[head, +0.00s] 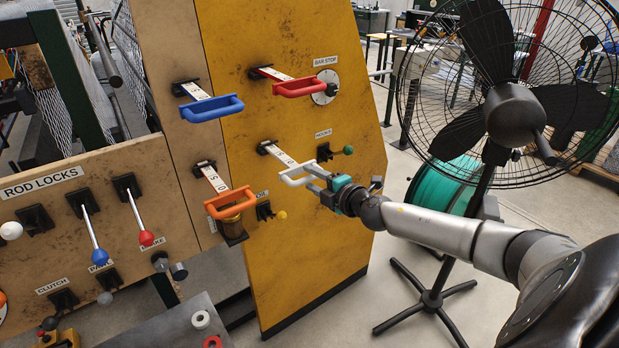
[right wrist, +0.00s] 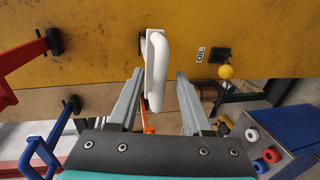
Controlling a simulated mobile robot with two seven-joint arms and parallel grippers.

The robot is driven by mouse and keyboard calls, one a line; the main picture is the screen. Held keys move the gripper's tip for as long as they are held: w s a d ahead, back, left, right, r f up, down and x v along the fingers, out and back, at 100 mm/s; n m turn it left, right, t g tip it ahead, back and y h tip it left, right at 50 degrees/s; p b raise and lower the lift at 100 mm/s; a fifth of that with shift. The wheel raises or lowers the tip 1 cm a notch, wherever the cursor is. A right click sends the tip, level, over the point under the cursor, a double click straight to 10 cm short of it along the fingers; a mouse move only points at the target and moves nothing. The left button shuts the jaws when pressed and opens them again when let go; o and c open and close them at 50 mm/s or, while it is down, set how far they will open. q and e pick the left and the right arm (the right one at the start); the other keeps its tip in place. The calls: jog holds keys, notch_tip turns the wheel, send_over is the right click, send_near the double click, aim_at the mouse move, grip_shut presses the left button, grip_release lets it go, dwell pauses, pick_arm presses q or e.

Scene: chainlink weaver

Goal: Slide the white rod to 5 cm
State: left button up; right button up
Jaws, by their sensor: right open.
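The white rod (head: 283,157) sticks out of the yellow panel and carries a scale. Its white handle (head: 291,181) is at its outer end. My right gripper (head: 313,180) is at the handle's right side, with its arm coming from the right. In the right wrist view the white handle (right wrist: 156,70) stands between the two open fingers, nearer the left one, with visible room on the right. No grip on it shows. The scale reading is too small to tell. My left gripper is not in view.
Blue (head: 211,108), red (head: 300,88) and orange (head: 230,202) handles on similar rods surround the white one. A green-knobbed lever (head: 347,150) is close to its right. A yellow knob (right wrist: 226,71) shows below the handle. A large fan (head: 513,115) stands behind my right arm.

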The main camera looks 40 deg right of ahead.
jog(key=shift+w+f, duration=0.15)
jog(key=shift+w, duration=0.55)
grip_shut()
dwell(1.1)
